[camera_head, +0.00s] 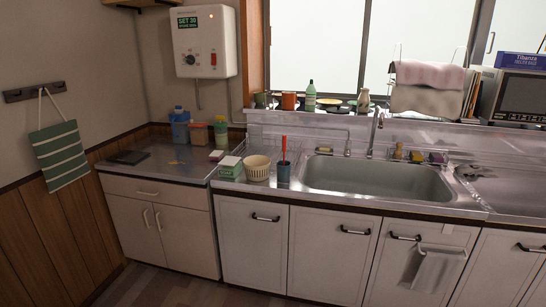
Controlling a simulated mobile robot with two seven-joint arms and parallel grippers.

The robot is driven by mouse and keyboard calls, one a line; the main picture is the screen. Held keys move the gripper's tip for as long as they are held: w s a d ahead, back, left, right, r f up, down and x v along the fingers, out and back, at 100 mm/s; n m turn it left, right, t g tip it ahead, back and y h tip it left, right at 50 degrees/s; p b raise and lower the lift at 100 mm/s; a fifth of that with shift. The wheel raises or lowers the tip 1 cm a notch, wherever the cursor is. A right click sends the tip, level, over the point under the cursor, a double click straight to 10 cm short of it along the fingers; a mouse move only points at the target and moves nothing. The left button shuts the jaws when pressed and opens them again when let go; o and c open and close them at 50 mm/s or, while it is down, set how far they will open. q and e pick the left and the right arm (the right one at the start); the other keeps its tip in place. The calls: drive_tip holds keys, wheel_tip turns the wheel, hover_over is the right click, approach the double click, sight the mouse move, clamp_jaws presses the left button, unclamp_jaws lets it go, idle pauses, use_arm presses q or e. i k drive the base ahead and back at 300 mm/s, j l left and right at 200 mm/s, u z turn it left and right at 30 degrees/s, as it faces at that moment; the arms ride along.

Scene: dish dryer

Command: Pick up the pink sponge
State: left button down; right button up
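Several small block-shaped items sit on the ledge behind the sink. One looks yellowish (417,156), and one at the right end looks purplish-pink (437,158); it may be the pink sponge, but it is too small to be sure. A small flat item with a pink face (216,155) lies on the left counter beside the white and green box (230,166); I cannot tell whether it is a sponge. Neither of my grippers is in view.
The sink (378,182) is empty, with a faucet (376,133) at its back. A cream bowl (257,168) and a dark cup holding a red-handled tool (284,172) stand left of it. Bottles and cups line the windowsill. The floor (165,288) at lower left is clear.

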sight(216, 156)
drive_tip(key=i+u, duration=0.35)
drive_tip(key=i, duration=0.25)
drive_tip(key=i+u, duration=0.4)
drive_tip(key=i, duration=0.15)
